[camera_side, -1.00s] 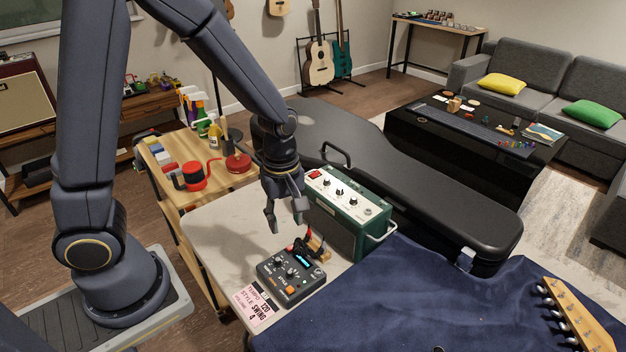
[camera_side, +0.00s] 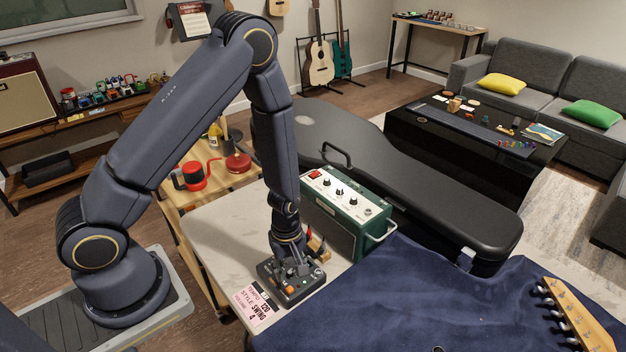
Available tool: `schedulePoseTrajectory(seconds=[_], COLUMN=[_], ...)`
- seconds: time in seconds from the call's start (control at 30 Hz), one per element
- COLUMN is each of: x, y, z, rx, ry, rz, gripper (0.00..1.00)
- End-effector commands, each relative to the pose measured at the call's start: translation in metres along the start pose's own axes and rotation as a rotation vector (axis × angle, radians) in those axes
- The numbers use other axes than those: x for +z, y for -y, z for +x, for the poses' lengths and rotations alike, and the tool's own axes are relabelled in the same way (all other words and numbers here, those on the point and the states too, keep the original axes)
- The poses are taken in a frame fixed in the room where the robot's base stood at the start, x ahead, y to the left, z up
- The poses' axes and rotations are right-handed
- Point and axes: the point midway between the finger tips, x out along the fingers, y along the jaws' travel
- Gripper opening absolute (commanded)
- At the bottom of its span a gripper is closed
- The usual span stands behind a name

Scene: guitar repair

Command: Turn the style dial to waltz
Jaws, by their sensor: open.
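The dark grey rhythm box (camera_side: 292,289) lies on the pale worktop, with knobs and an orange button on its top. My gripper (camera_side: 292,268) points straight down at the box, its fingers low over the knobs. The fingers are open. The gripper and wrist hide most of the knobs and the small display, so I cannot tell which knob lies between the fingers or whether they touch it. A pink card (camera_side: 257,305) at the box's front left reads tempo 120, style swing and a last line ending in 4.
A green amplifier (camera_side: 345,215) stands close behind the box. A black guitar case (camera_side: 420,185) lies behind that. A dark blue cloth (camera_side: 400,300) covers the right side. Small tools in a wooden holder (camera_side: 318,248) stand just behind the box. The worktop (camera_side: 215,225) left of the arm is bare.

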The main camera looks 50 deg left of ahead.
Motion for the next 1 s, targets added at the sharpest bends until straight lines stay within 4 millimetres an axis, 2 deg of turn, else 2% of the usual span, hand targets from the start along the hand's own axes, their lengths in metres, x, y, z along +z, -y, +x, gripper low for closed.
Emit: schedulePoseTrajectory(seconds=[0.27, 0.6, 0.7, 1.0], x=[-0.0001, -0.0001, -0.0001, -0.0001], y=[-0.0003, -0.0002, -0.0002, -0.0003], z=[0.0013, 0.0011, 0.0011, 0.0010], rx=[0.001, 0.000, 0.000, 0.001], ry=[0.000, 0.000, 0.000, 0.000], rz=[0.000, -0.001, -0.001, 0.006], gripper=[0.43, 0.08, 0.00, 0.00])
